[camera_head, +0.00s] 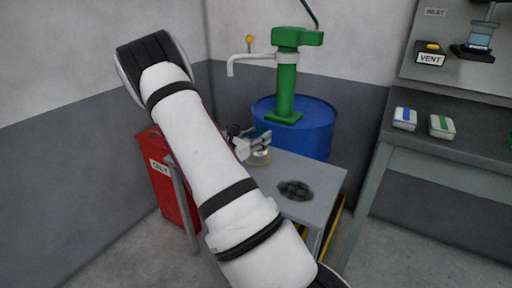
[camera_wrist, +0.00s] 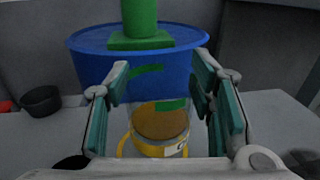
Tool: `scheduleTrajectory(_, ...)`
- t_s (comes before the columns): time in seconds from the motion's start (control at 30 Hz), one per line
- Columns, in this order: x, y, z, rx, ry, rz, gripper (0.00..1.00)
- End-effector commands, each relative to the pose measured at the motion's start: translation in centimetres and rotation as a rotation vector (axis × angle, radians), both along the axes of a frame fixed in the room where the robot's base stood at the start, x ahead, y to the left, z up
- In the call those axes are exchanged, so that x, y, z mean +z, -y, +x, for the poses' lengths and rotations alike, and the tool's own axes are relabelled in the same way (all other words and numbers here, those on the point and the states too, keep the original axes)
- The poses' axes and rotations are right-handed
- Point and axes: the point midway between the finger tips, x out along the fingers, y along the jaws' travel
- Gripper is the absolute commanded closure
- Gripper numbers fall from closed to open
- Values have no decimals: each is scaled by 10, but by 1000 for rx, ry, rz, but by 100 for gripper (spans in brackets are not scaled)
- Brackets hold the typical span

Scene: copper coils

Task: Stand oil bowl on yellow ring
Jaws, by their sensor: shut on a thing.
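The oil bowl (camera_wrist: 162,122) is a clear vessel with brown oil in it, between my fingers in the wrist view. My gripper (camera_wrist: 162,72) is shut on it, one teal-padded finger on each side. The yellow ring (camera_wrist: 148,151) shows at the bowl's lower part, with a pale label at its right. I cannot tell whether the bowl rests on the ring or is held just above it. In the head view my gripper (camera_head: 253,138) is over the far left of the grey table, with the bowl (camera_head: 259,158) small and partly hidden below it.
A blue drum (camera_head: 318,125) with a green pump (camera_head: 286,85) stands behind the grey table (camera_head: 325,174). A dark patch or object (camera_head: 295,190) is on the table's right part. A red container (camera_head: 165,180) stands at the left. A black cup (camera_wrist: 41,101) shows in the wrist view.

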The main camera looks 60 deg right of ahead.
Motion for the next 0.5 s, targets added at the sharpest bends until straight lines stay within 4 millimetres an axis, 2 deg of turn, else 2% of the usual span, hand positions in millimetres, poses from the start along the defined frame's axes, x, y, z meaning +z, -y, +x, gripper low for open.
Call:
scheduleTrajectory(0.17, -2, 6, 9, -1, 0, 0, 100)
scheduleTrajectory(0.4, -32, 6, 9, -1, -3, 0, 100)
scheduleTrajectory(0.5, -37, 6, 9, 0, 0, 0, 100)
